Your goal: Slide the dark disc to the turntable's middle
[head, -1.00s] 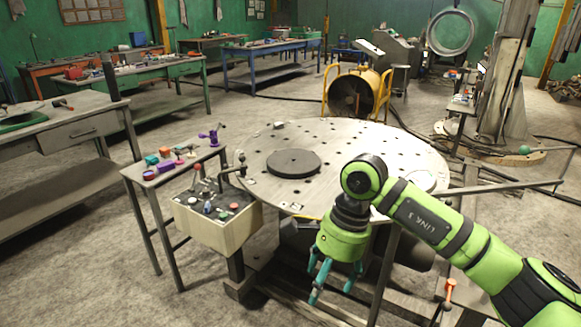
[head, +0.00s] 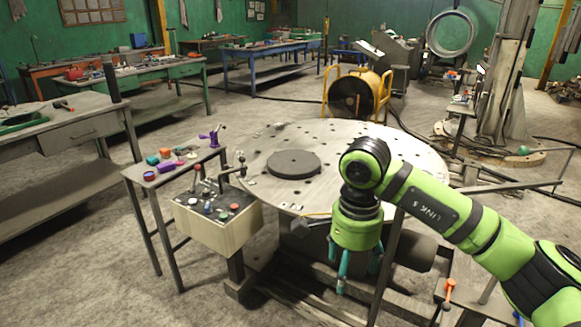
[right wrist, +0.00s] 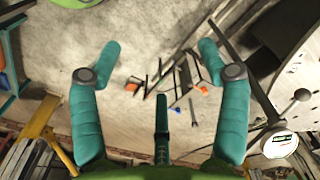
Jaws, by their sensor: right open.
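The dark disc (head: 293,164) lies flat on the round grey turntable (head: 345,138), left of its middle. The turntable top is pierced with several holes, and my right arm hides its right front part. My right gripper (head: 358,268) hangs fingers down in front of the turntable's near edge, lower than its top, apart from the disc and to its right. It is open and empty; its teal fingers stand wide apart in the right wrist view (right wrist: 160,55). The disc cannot be made out in that view. My left gripper is not in view.
A control box (head: 218,217) with levers and buttons stands at the turntable's left front. A narrow side table (head: 172,175) with small coloured items is beside it. A yellow-framed drum fan (head: 352,95) stands behind.

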